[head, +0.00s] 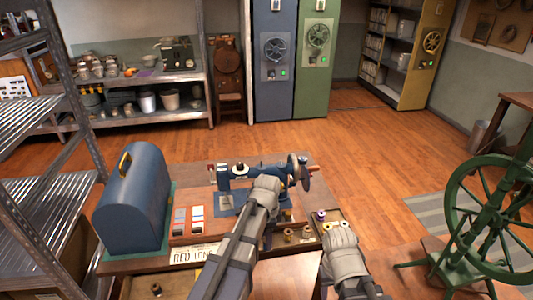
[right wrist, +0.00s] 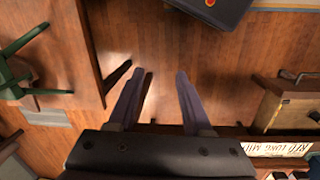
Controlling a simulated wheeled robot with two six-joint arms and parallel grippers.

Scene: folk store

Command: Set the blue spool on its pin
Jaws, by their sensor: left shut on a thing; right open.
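A blue sewing machine (head: 226,178) stands on the wooden table, with a dark handwheel at its right end. My left gripper (head: 284,183) reaches over the table to the machine's right part. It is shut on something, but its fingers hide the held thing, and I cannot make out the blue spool. I cannot pick out the pin clearly; a small pale and dark piece (head: 240,168) sits on top of the machine. My right gripper (right wrist: 157,98) is open and empty in the right wrist view, above the wooden floor. In the head view only its grey wrist shows clearly.
A blue domed case (head: 135,205) stands at the table's left. A green spinning wheel (head: 490,215) is far right, metal shelving (head: 80,110) left. Open floor lies behind.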

